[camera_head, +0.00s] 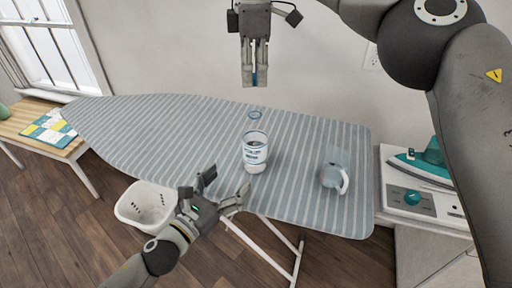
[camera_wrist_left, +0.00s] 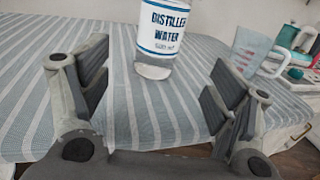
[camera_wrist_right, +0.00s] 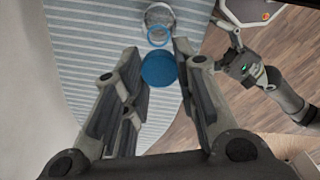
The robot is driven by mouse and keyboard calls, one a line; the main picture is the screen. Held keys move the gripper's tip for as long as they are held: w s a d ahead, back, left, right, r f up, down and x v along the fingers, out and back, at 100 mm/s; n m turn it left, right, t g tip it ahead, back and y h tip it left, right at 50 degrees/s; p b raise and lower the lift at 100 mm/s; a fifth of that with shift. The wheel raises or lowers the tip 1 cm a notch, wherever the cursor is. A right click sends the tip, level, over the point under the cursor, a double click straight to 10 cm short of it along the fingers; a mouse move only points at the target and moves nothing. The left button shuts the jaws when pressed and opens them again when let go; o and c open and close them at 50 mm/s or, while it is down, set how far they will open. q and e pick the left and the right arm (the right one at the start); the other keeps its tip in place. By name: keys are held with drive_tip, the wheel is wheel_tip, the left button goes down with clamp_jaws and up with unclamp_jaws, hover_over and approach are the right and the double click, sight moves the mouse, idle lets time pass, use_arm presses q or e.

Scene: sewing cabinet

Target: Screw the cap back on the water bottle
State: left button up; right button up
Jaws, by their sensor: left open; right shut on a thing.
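The water bottle (camera_head: 255,158), white with a "Distilled Water" label, stands upright on the striped ironing board. Its top is open, without a cap. It also shows in the left wrist view (camera_wrist_left: 164,30). My right gripper (camera_head: 254,80) points down, well above and behind the bottle. It is shut on a blue round cap (camera_wrist_right: 158,69), seen between its fingers in the right wrist view. My left gripper (camera_head: 226,182) is open and empty at the board's front edge, in front of and left of the bottle. The bottle is ahead of its fingers, untouched.
A clear measuring jug (camera_head: 333,172) stands to the bottle's right. A teal iron (camera_head: 425,165) is farther right. A white basket (camera_head: 146,206) is below. The board's left part is clear.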

sight(249, 159)
drive_tip(key=shift+s, duration=0.1)
use_arm(q)
drive_tip(key=x, duration=1.2)
drive_tip(key=shift+w, duration=0.15)
use_arm(e)
drive_tip(key=shift+w+d+f, duration=0.1)
drive_tip(key=shift+w, duration=0.1)
use_arm(q)
drive_tip(key=c, duration=1.5)
drive_tip(key=shift+c, duration=0.2)
use_arm(e)
drive_tip(key=shift+f, duration=2.45)
